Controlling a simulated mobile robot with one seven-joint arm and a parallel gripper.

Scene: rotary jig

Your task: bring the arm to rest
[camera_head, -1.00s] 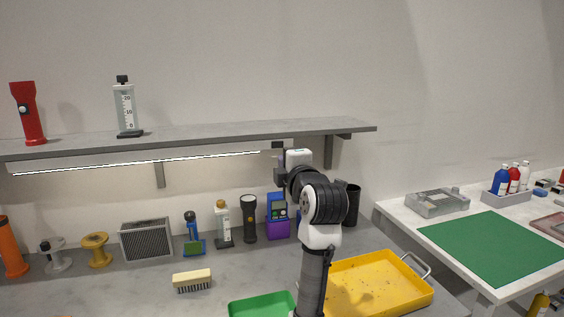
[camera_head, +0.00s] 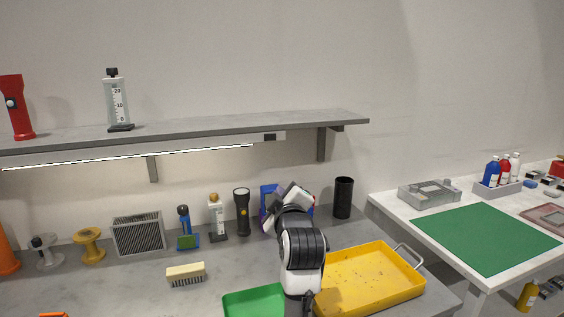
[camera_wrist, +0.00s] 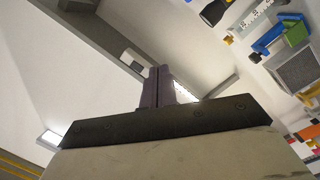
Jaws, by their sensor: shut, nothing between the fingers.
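My arm stands over the workbench (camera_head: 130,285) in the head view, folded low between the green tray (camera_head: 252,303) and the yellow tray (camera_head: 372,283). Its end is in front of a blue device (camera_head: 267,195) at the back of the bench and partly covers it. In the wrist view my gripper (camera_wrist: 157,72) has its two dark fingers together with nothing between them. The fingertips are not clear in the head view.
A shelf (camera_head: 200,128) with a light strip runs above the bench. A black cup (camera_head: 343,198), flashlight (camera_head: 242,212), bottle (camera_head: 217,218) and speaker-like box (camera_head: 139,234) line the back. A brush (camera_head: 186,274) lies in front. A side table (camera_head: 400,213) with a green mat (camera_head: 484,238) stands right.

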